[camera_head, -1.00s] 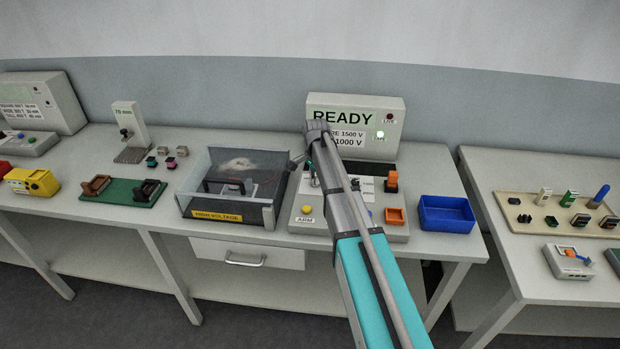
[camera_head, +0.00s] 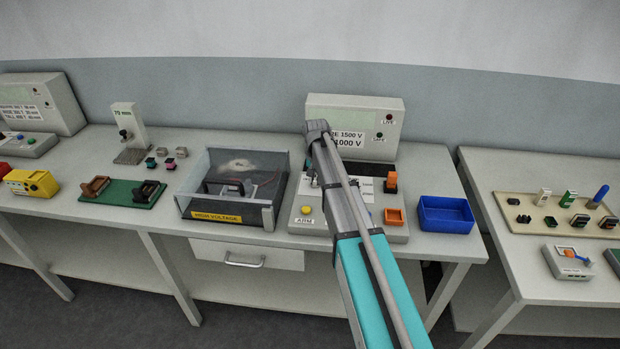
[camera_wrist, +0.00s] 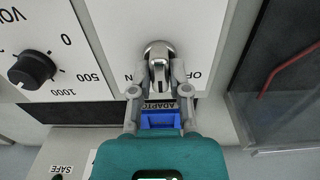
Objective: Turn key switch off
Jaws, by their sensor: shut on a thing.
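In the wrist view, my gripper (camera_wrist: 160,78) is shut on the silver key switch (camera_wrist: 158,48), with one fingertip on each side of its key. The switch sits in a white panel (camera_wrist: 112,25), between partly hidden ON and OFF markings. The key's exact angle is hard to tell behind the fingers. In the head view, my arm covers most of the switch area on the grey console (camera_head: 300,226). The display box (camera_head: 355,104) behind it shows no READY text, and its LIVE lamp (camera_head: 389,114) and SAFE lamp (camera_head: 379,135) look dark.
A black voltage knob (camera_wrist: 32,70) is left of the switch in the wrist view. In the head view, a clear-lidded high-voltage box (camera_head: 235,213) stands close left of the console. A blue bin (camera_head: 445,228) stands right. An orange rocker (camera_head: 391,182) is on the console.

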